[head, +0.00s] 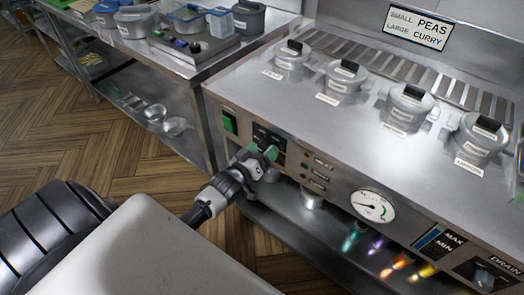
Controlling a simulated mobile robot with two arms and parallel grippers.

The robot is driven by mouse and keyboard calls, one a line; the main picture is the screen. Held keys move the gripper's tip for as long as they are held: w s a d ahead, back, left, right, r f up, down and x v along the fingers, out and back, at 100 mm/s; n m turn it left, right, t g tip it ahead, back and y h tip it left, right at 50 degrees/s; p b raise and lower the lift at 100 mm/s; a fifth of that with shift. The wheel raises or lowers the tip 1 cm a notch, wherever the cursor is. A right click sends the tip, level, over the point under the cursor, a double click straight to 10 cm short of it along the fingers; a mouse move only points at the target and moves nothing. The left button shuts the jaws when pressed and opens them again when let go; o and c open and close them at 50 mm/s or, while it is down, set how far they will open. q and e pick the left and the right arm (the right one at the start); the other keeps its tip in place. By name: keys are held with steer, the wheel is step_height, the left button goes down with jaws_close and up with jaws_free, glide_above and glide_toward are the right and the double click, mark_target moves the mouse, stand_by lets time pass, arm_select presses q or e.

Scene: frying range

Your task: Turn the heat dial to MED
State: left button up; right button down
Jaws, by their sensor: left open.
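The steel frying range (330,125) fills the right of the head view. A small dark control panel (262,134) sits at the left end of its front face. My left gripper (262,157) is in front of this panel, its green-tipped fingers open and close to it. The gripper covers much of the panel, so the heat dial, its pointer and the MED mark cannot be made out. I cannot tell whether the fingers touch or surround a dial. My right gripper is not in view.
A green switch (230,121) is left of the panel. Small labelled indicators (317,171), a round gauge (373,206), a MAX/MIN level strip (437,240) and a DRAIN control (486,276) lie to the right. Lidded pots stand on top. A steel table (215,62) stands left.

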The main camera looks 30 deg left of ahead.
arm_select(q)
steer(key=c, duration=0.9)
